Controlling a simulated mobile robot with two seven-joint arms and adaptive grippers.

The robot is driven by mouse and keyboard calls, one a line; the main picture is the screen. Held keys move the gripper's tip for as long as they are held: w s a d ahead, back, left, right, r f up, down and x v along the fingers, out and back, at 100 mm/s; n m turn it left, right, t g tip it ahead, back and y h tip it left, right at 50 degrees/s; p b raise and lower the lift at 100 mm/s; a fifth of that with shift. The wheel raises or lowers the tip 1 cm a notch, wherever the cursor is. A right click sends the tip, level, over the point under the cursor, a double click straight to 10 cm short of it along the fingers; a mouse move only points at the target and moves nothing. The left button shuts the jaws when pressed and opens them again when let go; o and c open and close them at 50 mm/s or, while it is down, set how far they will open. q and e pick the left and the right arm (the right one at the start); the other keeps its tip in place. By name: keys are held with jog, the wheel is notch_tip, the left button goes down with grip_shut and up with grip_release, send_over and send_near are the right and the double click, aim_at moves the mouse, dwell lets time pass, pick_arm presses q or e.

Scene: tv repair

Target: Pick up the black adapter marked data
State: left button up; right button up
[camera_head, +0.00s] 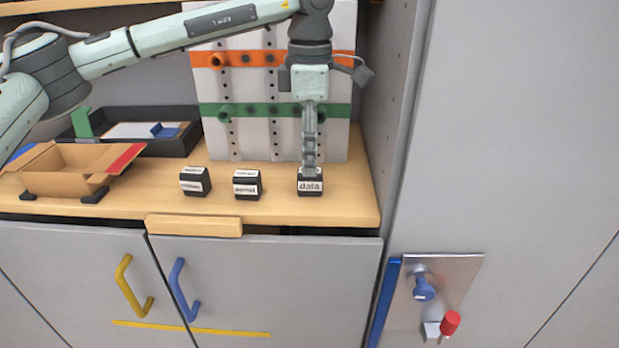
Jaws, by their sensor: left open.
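The black adapter marked data (310,187) stands on the wooden shelf at its right side, with a white label facing me. My left gripper (309,170) points straight down over it, its fingertips at the adapter's top. The fingers appear edge-on, so the gap between them is hidden; the gripper is open. I cannot tell whether the fingers touch the adapter. Two more black adapters with white labels stand to the left, one in the middle (247,185) and one further left (195,181). My right gripper is not in view.
A perforated white panel (264,133) with orange and green rails stands close behind the gripper. An open cardboard box (66,184) and a black tray (185,142) are at the left. The cabinet side wall (384,110) is close on the right.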

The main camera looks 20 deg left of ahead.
aim_at(310, 182)
pick_arm(q)
notch_tip(310, 182, down, 4)
jog(key=shift+f, duration=0.2)
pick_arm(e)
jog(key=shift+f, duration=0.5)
pick_arm(q)
jog(key=shift+c, duration=0.5)
jog(key=c, duration=1.2)
jog(key=shift+o, duration=0.2)
jog(key=shift+r, duration=0.1)
